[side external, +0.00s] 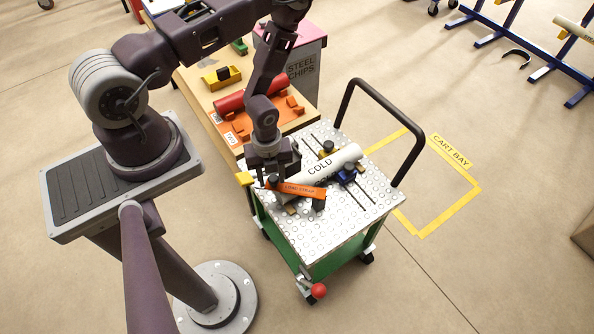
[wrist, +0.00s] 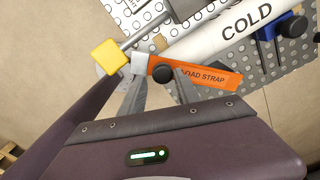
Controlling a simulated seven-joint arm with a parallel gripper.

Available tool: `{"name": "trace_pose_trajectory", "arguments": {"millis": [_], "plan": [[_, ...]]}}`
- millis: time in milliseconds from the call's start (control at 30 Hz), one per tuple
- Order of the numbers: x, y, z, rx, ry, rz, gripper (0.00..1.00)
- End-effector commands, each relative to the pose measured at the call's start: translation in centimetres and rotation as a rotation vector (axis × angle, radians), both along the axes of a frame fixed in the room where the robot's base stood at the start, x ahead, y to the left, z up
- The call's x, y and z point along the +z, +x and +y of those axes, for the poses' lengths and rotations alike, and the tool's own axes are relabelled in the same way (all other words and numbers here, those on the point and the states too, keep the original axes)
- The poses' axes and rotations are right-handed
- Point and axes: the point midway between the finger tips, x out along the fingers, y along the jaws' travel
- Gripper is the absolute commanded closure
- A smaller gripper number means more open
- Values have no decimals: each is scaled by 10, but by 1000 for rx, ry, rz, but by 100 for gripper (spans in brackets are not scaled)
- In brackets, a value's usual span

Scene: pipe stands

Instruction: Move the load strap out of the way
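The orange load strap (side external: 302,190) lies across the near end of the white pipe (side external: 333,161) marked COLD, on the cart top. In the wrist view the strap (wrist: 215,79) runs right from a light grey end bracket and has a round black knob (wrist: 162,73) near that end. My gripper (side external: 272,176) is low over the knob end of the strap. In the wrist view its fingers (wrist: 163,84) are apart, one on each side of the knob, and look open. I cannot tell whether they touch it. Part of the pipe is hidden under the strap.
The pipe rests on the green cart's dotted metal top (side external: 345,215), by blue and yellow clamps. A black push handle (side external: 402,110) rises at the right. A yellow block (wrist: 109,57) is close to my gripper. A workbench with an orange tray (side external: 262,125) adjoins behind.

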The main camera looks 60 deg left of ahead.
Motion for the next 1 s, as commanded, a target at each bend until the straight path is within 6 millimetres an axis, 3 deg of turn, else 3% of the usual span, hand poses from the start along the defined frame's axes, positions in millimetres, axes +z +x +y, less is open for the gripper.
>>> {"name": "trace_pose_trajectory", "arguments": {"millis": [233,800,1000], "plan": [[0,-1,-1,-1,0,1,63],[0,-24,-33,-3,0,2,63],[0,-27,-36,0,0,1,63]]}}
